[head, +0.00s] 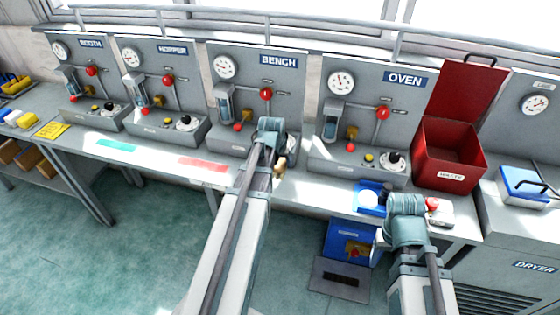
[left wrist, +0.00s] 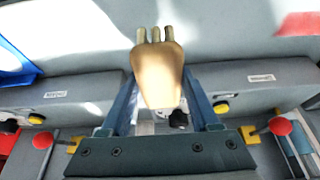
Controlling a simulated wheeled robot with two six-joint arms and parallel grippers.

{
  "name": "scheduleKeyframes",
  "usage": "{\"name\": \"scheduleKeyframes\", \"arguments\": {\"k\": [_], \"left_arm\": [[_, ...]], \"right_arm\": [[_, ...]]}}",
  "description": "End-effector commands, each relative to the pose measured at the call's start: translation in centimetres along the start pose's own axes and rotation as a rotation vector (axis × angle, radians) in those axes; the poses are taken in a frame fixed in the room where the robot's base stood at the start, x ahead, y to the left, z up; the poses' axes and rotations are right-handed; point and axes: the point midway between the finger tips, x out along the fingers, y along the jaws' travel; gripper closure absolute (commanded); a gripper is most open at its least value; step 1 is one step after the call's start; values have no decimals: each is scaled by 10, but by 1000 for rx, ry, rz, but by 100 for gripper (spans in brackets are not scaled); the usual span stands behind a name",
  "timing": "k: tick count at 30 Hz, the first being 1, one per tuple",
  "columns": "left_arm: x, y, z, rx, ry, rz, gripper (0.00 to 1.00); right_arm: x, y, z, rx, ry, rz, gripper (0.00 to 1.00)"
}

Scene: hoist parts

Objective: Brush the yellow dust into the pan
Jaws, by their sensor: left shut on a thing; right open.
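My left gripper (head: 276,158) hangs over the bench front below the BENCH panel. It is shut on a tan brush-like piece (head: 281,166). In the left wrist view the piece (left wrist: 158,72) has a broad smooth body and short stubs at its far end, between the blue fingers of my left gripper (left wrist: 160,108). My right gripper (head: 408,204) is over the bench at the right, below the OVEN panel; its fingers are mostly hidden by its wrist. I cannot make out yellow dust or clearly identify a pan in either view.
A red WASTE bin (head: 448,157) with its lid up stands right of the OVEN panel. A blue pad with a white round thing (head: 369,198) lies left of my right gripper. A blue box (head: 346,236) sits below the bench. Green and red strips mark the bench left.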

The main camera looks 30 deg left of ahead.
Motion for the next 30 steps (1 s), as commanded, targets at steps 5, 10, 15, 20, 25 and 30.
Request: {"name": "scheduleKeyframes", "arguments": {"k": [5, 10, 15, 20, 25, 30], "left_arm": [[0, 0, 0, 0, 0, 0, 82], [-10, 0, -4, 0, 0, 0, 82], [-25, 0, -11, 0, 0, 0, 82], [-28, 0, -12, 0, 0, 0, 82], [-27, 0, -11, 0, 0, 0, 82], [-27, 0, -11, 0, 0, 0, 82]], "right_arm": [[0, 0, 0, 0, 0, 0, 32], [-11, 1, 1, 0, 0, 0, 32], [-27, 3, 2, 0, 0, 0, 32], [-31, 3, 2, 0, 0, 0, 32], [-29, 3, 2, 0, 0, 0, 32], [-29, 3, 2, 0, 0, 0, 32]]}}
